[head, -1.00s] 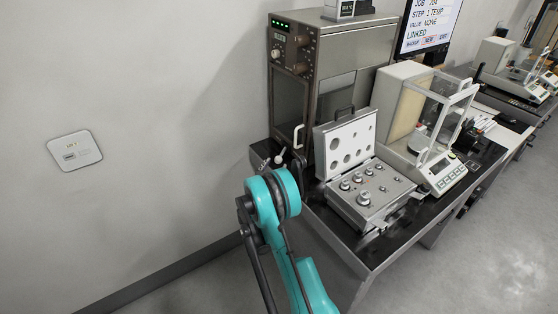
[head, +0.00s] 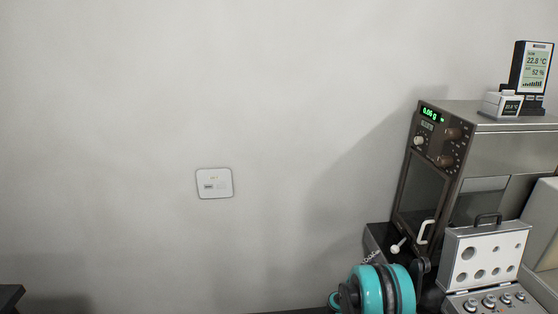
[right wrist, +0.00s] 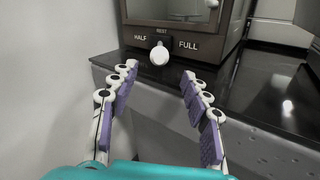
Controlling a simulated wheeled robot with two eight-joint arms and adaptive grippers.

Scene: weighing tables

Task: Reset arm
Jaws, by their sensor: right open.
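My right gripper (right wrist: 159,72) is open and empty in the right wrist view, with its two purple-padded fingers spread apart. A white knob (right wrist: 160,54) on the brown front of the balance shows just beyond the gap between the fingertips, between the marks HALF and FULL and below REST. I cannot tell whether a finger touches it. In the head view the white knob (head: 398,246) shows low on the balance (head: 428,165), above my teal right arm at the bottom edge. My left gripper is in neither view.
An open weight case (head: 487,256) with several weights stands right of my arm. A temperature display (head: 533,75) stands on top of the balance. The dark table (right wrist: 265,100) is clear to the right of the fingers. A wall plate (head: 214,183) is on the bare wall.

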